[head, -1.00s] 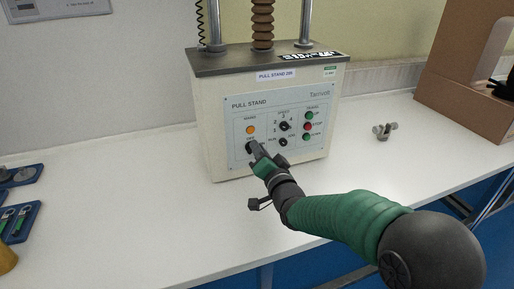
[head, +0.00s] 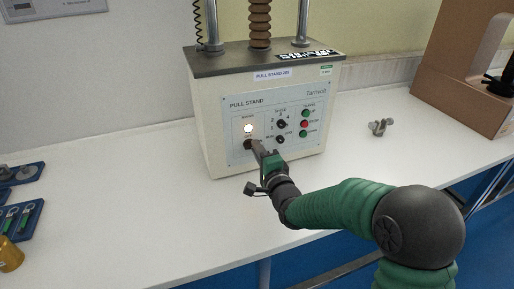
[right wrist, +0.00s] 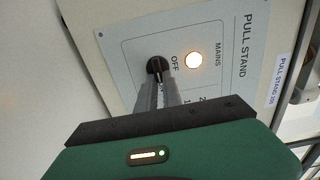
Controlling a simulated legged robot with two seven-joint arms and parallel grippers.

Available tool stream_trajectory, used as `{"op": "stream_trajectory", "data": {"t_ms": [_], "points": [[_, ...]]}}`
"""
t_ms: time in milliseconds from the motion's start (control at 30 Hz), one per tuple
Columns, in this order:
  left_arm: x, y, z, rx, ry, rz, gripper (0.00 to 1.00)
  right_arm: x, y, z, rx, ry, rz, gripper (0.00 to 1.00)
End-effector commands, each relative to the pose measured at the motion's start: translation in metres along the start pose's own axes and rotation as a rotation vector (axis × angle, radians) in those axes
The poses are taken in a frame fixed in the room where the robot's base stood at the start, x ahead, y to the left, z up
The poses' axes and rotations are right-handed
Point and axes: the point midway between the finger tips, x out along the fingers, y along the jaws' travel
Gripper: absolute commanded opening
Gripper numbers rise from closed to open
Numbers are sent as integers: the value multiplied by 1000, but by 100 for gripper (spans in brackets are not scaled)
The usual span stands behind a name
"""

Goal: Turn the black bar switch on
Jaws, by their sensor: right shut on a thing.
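The pull stand (head: 220,135) stands on the white bench with its control panel (head: 240,101) facing me. The black bar switch (right wrist: 155,66) sits below the round mains lamp, by the OFF label, in the right wrist view. The mains lamp (head: 248,128) glows bright white; it also shows lit in the right wrist view (right wrist: 193,60). My right gripper (head: 255,146) is at the lower left of the panel, its fingers (right wrist: 158,82) shut on the switch. The fingers partly hide the switch, so its exact angle is hard to read. My left gripper is not in view.
Other knobs (head: 281,124) and the green and red travel buttons (head: 304,124) are right of the switch. A small metal clamp (head: 380,127) and a brown box (head: 470,75) stand at the right. Blue trays (head: 22,222) lie at the left.

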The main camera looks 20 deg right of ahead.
Motion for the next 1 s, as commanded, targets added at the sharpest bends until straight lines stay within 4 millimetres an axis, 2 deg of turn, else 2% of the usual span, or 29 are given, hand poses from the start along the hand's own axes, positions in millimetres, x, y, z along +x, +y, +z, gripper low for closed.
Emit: {"op": "stream_trajectory", "data": {"t_ms": [33,567,600,733,1000], "points": [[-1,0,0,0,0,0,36,-1,6,-1,11,2,14,0],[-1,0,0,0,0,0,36,-1,8,-1,36,2,17,0],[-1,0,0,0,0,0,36,-2,8,-1,36,2,17,13],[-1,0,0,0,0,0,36,-1,7,-1,36,2,14,30],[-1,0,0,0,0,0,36,-1,4,0,35,1,7,32]]}}
